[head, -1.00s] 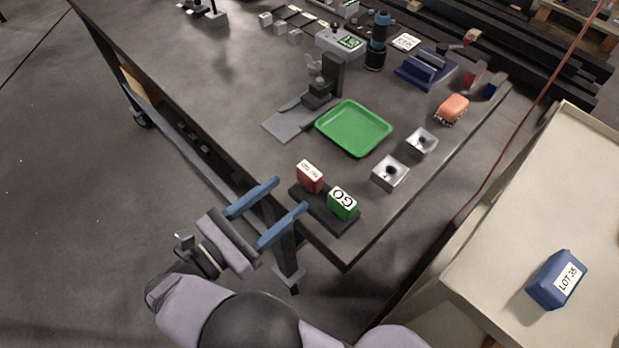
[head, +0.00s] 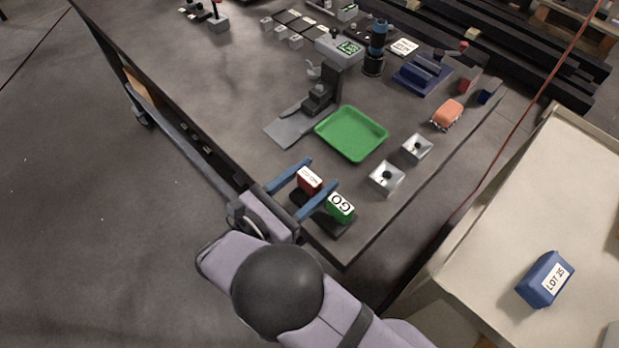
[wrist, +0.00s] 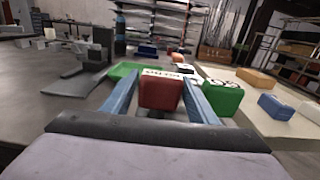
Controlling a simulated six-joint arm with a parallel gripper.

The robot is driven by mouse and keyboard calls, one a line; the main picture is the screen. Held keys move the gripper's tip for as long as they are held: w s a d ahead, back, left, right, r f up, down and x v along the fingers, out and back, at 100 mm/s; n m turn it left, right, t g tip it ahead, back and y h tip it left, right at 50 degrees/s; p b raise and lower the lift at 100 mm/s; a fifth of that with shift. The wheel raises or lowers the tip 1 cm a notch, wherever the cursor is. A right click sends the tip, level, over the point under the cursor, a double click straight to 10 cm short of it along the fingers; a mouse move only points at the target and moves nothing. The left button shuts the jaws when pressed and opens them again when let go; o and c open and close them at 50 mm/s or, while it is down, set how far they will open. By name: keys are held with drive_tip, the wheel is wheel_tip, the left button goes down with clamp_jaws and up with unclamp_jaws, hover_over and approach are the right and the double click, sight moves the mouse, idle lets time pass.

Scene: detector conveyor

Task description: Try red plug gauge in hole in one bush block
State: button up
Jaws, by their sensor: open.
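The red plug gauge (head: 309,181) stands in a dark holder (head: 330,226) beside the green GO gauge (head: 340,208). My gripper (head: 322,172) is open, with its two blue fingers on either side of the red gauge. In the wrist view the red gauge (wrist: 161,90) shows between the fingers, with gaps to each; the green gauge (wrist: 222,97) is just outside the right finger. Two silvery bush blocks, one nearer (head: 386,179) and one farther (head: 417,148), sit on the table to the right, each with a dark hole in its top.
A green tray (head: 351,134) lies beyond the gauges, next to a grey stand (head: 318,100). An orange object (head: 447,114) and a blue fixture (head: 422,74) are farther back. A blue LOT 35 box (head: 545,279) sits on a separate pale surface at right.

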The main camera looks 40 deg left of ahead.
drive_tip(key=shift+w+p, duration=0.4)
drive_tip(key=shift+w, duration=1.05)
drive_tip(key=shift+r, duration=0.1)
drive_tip(key=c, duration=0.9)
drive_tip(key=shift+r, duration=0.1)
